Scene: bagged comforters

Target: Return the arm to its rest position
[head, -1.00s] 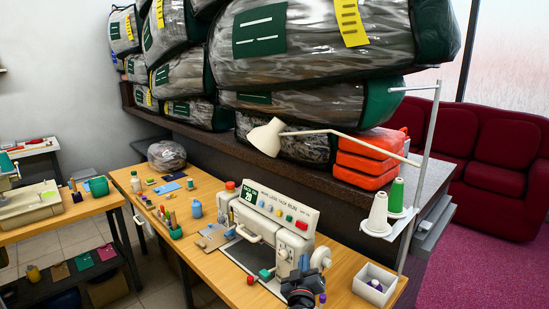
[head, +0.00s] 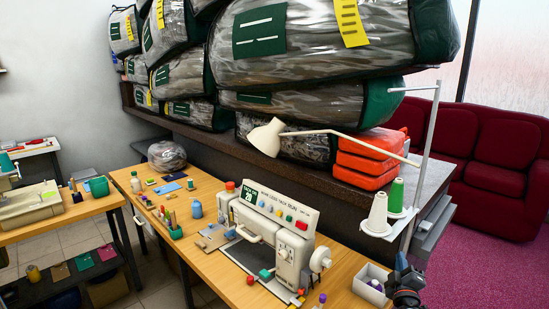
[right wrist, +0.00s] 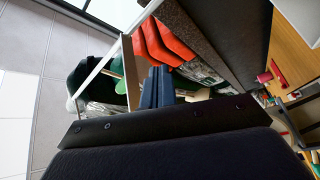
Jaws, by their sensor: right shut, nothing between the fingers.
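My right gripper (head: 402,263) shows at the bottom right of the head view, in front of the table's right end and just right of a small white box (head: 371,284). Its fingers are shut with nothing held. In the right wrist view the closed fingers (right wrist: 157,84) stick up over the dark wrist body. My left gripper is out of view.
A sewing machine (head: 262,235) stands on the wooden table (head: 222,284). A thread stand (head: 411,214) with white and green cones rises near my right gripper. Orange cases (head: 366,159) and bagged comforters (head: 318,45) rest on the dark shelf behind. Open carpet (head: 478,270) lies to the right.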

